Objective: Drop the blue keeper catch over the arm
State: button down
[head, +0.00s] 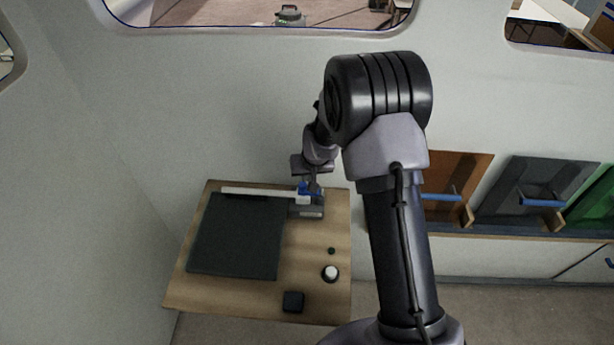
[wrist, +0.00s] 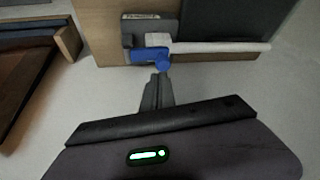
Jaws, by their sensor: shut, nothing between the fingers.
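The blue keeper catch (wrist: 150,55) is at the table's far edge in the wrist view, with a rounded blue end. It also shows small in the head view (head: 303,187), partly hidden by my gripper. The white arm (wrist: 215,47) is a long bar along the back of the dark panel; in the head view (head: 255,191) its right end meets the catch. A grey block (head: 306,210) sits beside them. My gripper (wrist: 158,78) is shut and empty, its fingertips close to the catch's rounded end. I cannot tell whether they touch it.
The wooden table (head: 220,291) carries a dark flat panel (head: 236,238), a white-topped round knob (head: 330,273) and a small black block (head: 293,301). A wall stands right behind the table. Tilted panels with blue handles (head: 541,201) are at the right.

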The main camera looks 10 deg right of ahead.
jog(key=shift+r+p, duration=0.45)
jog(key=shift+r, duration=0.4)
jog(key=s+a+r+p, duration=0.1)
jog(key=a+r+p, duration=0.2)
jog(key=a+r, duration=0.5)
jog(key=shift+r, duration=0.5)
